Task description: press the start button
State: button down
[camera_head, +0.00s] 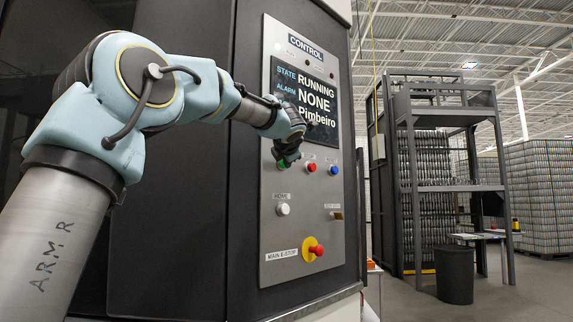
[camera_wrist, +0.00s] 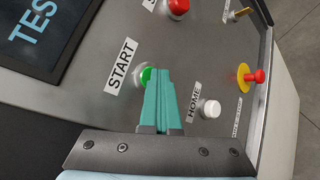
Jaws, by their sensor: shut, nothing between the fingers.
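The green start button (camera_wrist: 147,73) sits beside the "START" label (camera_wrist: 122,65) in the wrist view. My gripper (camera_wrist: 160,74) has its teal fingers together, with nothing between them. The fingertips are at the button and overlap part of it; I cannot tell whether they touch or press it. In the head view my gripper (camera_head: 284,162) is at the control panel (camera_head: 305,232), and a bit of green shows at its tip. The panel screen (camera_head: 319,142) reads "RUNNING" beside STATE and "NONE" beside ALARM.
A red button (camera_head: 311,168), a blue button (camera_head: 334,171) and a white home button (camera_head: 284,209) are close by. A red and yellow emergency stop (camera_head: 315,249) is lower. A metal rack (camera_head: 450,188) and a dark bin (camera_head: 455,275) stand to the right.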

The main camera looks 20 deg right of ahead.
jog(key=shift+s+d, duration=0.2)
jog(key=shift+s, duration=0.4)
jog(key=shift+s+d, duration=0.15)
jog(key=shift+s, duration=0.45)
jog(key=shift+s+d, duration=0.1)
jog(key=s, duration=0.1)
jog(key=s+d, duration=0.1)
jog(key=s, duration=0.1)
jog(key=s+b, duration=0.1)
jog(key=shift+s+d, duration=0.25)
jog(key=shift+d, duration=0.05)
dwell(0.5)
